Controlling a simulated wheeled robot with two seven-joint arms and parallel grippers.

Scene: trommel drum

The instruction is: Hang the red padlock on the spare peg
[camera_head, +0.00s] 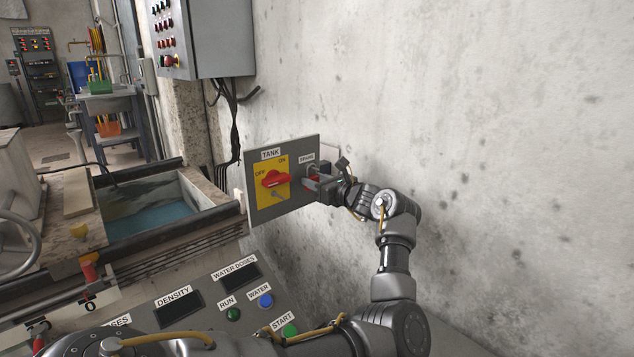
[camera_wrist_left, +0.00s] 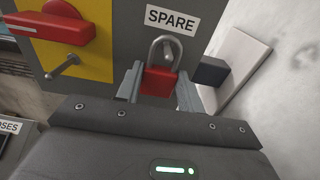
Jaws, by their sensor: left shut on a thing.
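My left gripper (camera_head: 315,185) is at the grey tank panel (camera_head: 262,211), below the SPARE label (camera_head: 307,158). In the left wrist view its fingers (camera_wrist_left: 160,88) are shut on the body of the red padlock (camera_wrist_left: 158,80), with the shackle upright above them. The padlock shows as a small red patch in the head view (camera_head: 314,181), partly hidden by the gripper. The spare peg (camera_wrist_left: 169,50) shows inside the shackle's outline, under the SPARE label (camera_wrist_left: 172,19). I cannot tell whether the shackle is around the peg or in front of it. My right gripper is not in view.
The red switch handle (camera_head: 271,179) on its yellow plate is left of the gripper, with another metal peg (camera_wrist_left: 62,67) below it. A dark block (camera_wrist_left: 209,71) is close right of the fingers. The wall (camera_head: 520,150) is bare to the right.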

